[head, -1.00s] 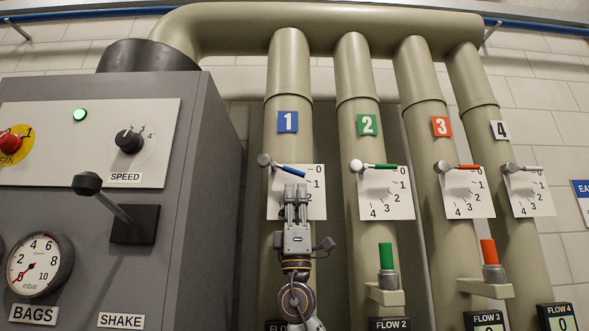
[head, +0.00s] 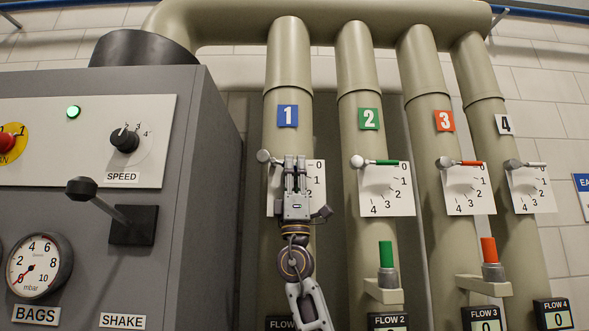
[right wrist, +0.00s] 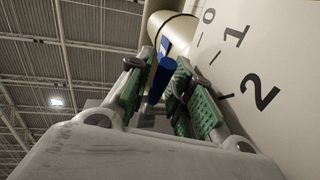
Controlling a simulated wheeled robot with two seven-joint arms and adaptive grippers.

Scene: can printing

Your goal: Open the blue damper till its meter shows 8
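The blue damper's lever has its round grey pivot (head: 264,157) on the pipe under the blue "1" label (head: 287,117). Its scale plate (head: 317,203) runs from 0 downward. My right gripper (head: 295,160) is raised in front of this plate and covers most of the lever in the head view. In the right wrist view the blue handle (right wrist: 160,82) lies between the green-padded fingers, which stand apart; I cannot tell whether either pad touches it. The flow 1 meter (head: 279,323) is mostly hidden by my arm and the picture edge, so its reading is not visible. My left gripper is not in view.
To the right are the green damper lever (head: 387,162), the red one (head: 470,163) and the white one (head: 537,164), each near 0. A grey cabinet (head: 205,190) with a shake lever (head: 82,188) stands at left. Green (head: 386,255) and red (head: 489,250) handles stick out lower down.

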